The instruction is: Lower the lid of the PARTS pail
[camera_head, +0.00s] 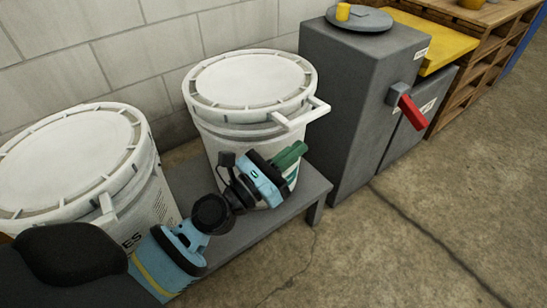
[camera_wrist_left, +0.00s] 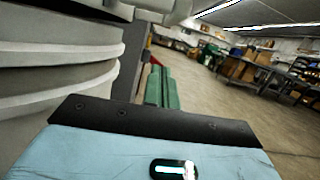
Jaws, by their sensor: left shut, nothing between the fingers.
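Two white ribbed pails stand side by side on a low grey bench (camera_head: 312,183). The right pail (camera_head: 212,143) has its round white lid (camera_head: 250,78) lying flat on the rim, with a white tab (camera_head: 300,114) jutting out at the front right. My left gripper (camera_head: 296,152) is in front of this pail, below the tab, its green fingers shut and empty. It hides most of the label, so I cannot read PARTS. In the left wrist view the green fingers (camera_wrist_left: 162,88) point forward beside the pail's ribbed wall (camera_wrist_left: 60,60). My right gripper is not in view.
The left pail (camera_head: 150,200) also has its lid on; its label ends in "ES". A grey cabinet (camera_head: 345,110) with a red handle (camera_head: 412,113) stands right of the bench. Open concrete floor (camera_head: 440,220) lies in front.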

